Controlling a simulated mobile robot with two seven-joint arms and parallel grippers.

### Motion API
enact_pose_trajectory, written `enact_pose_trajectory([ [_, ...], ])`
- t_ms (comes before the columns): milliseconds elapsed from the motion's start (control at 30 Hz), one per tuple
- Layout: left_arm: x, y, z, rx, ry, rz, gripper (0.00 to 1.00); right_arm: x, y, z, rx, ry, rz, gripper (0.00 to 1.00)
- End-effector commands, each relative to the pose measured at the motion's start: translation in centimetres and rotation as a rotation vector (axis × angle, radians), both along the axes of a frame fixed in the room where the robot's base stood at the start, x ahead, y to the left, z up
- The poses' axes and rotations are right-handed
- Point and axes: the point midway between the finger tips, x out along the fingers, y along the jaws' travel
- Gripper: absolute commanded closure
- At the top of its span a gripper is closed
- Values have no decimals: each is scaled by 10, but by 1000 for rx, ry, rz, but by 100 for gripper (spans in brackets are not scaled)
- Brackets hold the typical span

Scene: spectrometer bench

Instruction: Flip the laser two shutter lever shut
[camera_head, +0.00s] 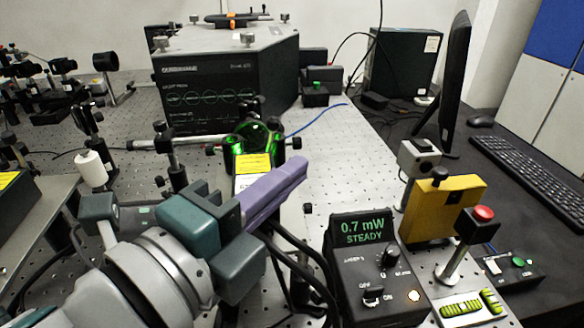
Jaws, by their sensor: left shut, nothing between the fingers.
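My left gripper (298,168) reaches in from the lower left. Its purple fingers are shut together with nothing between them, and their tips point up and right over the perforated bench. Just behind the fingers is a green-lit optic (255,133), with a yellow label (253,163) in front of it. The fingers and wrist hide part of what lies below that label. I cannot make out a lever marked as laser two's shutter; it may be hidden behind my gripper. The meter box (362,232) reads "0.7 mW STEADY". My right gripper is not in view.
A black spectrometer box (215,90) stands at the back. Black cables (305,262) loop right of my wrist. A yellow housing (443,212) and a red button (484,212) on a post stand at the right. Bare bench (345,165) lies right of the fingertips.

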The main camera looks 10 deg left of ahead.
Motion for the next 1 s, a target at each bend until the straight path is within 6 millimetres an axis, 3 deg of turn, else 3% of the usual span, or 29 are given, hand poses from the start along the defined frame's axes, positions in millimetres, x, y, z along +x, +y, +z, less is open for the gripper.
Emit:
enact_pose_trajectory([
  [33,-14,7,0,4,5,0,100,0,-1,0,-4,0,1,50],
  [200,-47,21,4,3,3,0,100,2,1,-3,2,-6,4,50],
  [400,-69,30,9,1,3,0,100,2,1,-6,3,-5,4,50],
  [867,-75,33,11,2,0,0,100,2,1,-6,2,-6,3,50],
  [1000,-70,46,13,-50,59,67,100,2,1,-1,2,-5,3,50],
])
